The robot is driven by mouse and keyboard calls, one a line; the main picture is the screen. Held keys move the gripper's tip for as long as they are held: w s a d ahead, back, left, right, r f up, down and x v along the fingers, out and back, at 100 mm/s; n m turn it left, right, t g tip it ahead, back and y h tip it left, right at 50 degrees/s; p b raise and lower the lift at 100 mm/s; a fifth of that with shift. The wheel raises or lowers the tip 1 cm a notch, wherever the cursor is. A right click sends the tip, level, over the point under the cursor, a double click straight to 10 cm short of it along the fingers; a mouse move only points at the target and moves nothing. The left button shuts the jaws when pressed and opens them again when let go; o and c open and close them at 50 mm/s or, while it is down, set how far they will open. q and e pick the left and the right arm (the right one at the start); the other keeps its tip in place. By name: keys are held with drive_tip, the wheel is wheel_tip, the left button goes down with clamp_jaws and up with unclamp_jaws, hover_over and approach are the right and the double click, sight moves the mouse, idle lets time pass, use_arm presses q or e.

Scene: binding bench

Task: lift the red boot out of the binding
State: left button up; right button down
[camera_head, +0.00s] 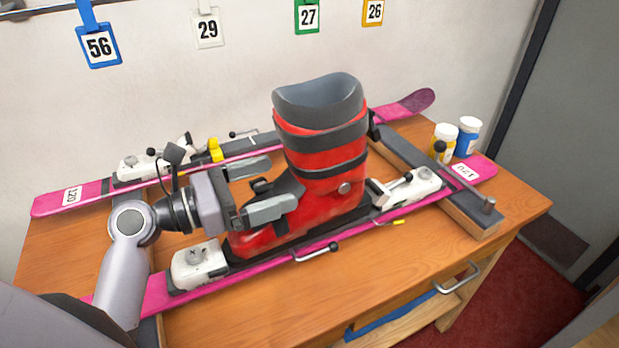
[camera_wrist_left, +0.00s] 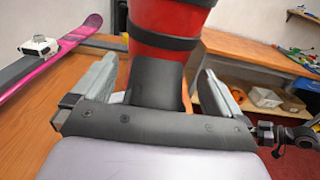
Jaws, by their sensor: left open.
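The red boot (camera_head: 325,190) with a dark grey cuff stands upright on the near pink ski (camera_head: 330,240), between the white toe piece (camera_head: 198,264) and the white heel piece (camera_head: 410,187) of the binding. It also shows in the left wrist view (camera_wrist_left: 168,28), straight ahead. My left gripper (camera_head: 277,187) is open, with one finger on each side of the boot's front above the toe. In the left wrist view the boot's dark front part stands between the fingers (camera_wrist_left: 160,88), with gaps visible at both sides. My right gripper is not in view.
A second pink ski (camera_head: 72,200) lies behind, parallel. A dark bar with a clamp (camera_head: 465,205) crosses the right of the wooden bench (camera_head: 400,265). A yellow-and-white bottle (camera_head: 444,141) and a blue one (camera_head: 467,137) stand at the back right. Numbered tags hang on the wall.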

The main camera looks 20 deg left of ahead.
sight(293, 175)
use_arm(q)
drive_tip(key=shift+x, duration=1.2)
drive_tip(key=c, duration=1.4)
drive_tip(key=shift+r, duration=0.15)
drive_tip(key=c, duration=0.4)
drive_tip(key=shift+c, duration=0.2)
